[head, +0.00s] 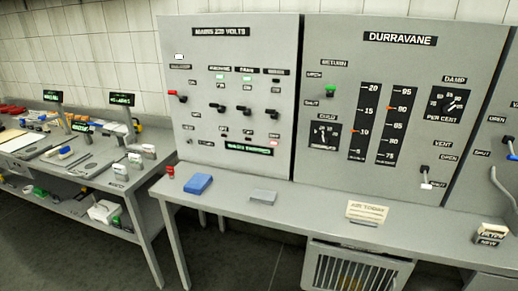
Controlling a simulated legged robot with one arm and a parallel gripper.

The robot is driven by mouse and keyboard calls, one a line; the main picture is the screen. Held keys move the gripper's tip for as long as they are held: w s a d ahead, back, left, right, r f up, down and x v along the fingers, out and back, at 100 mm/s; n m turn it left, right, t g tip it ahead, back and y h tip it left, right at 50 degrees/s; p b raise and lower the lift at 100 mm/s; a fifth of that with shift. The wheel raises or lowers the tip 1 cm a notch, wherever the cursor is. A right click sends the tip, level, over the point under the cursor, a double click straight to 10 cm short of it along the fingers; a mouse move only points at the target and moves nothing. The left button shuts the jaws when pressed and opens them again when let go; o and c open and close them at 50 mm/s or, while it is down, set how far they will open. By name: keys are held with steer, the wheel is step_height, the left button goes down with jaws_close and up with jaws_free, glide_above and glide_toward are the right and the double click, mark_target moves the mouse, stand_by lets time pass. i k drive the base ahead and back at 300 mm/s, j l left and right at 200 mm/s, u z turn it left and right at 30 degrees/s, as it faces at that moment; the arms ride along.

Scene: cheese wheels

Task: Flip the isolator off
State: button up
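The isolator appears to be the red-tipped lever (177,97) at the left side of the grey mains panel (200,35), in the head view. A small dark label (180,67), too blurred to read surely, sits above it, with a lit white lamp (179,56) over that. The lever's red end points to the left, with a dark pivot at its right. Small labels sit near it, too small to read. My gripper is not in view.
Several black switches (220,108) with lamps above stand right of the lever. The Durravane panel (400,60) adjoins on the right. A grey bench (320,210) runs below, holding a blue block (198,184) and a grey block (263,196). A cluttered table (140,175) stands left.

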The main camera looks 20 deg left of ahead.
mark_target(177, 95)
steer(key=u, duration=1.45)
steer(key=i+j, duration=0.1)
steer(key=i, duration=0.5)
steer(key=i+j+z, duration=0.15)
steer(key=i, duration=0.4)
steer(key=i+j, duration=0.1)
steer(key=i, duration=0.5)
steer(key=i+j+z, duration=0.1)
steer(key=i, duration=0.45)
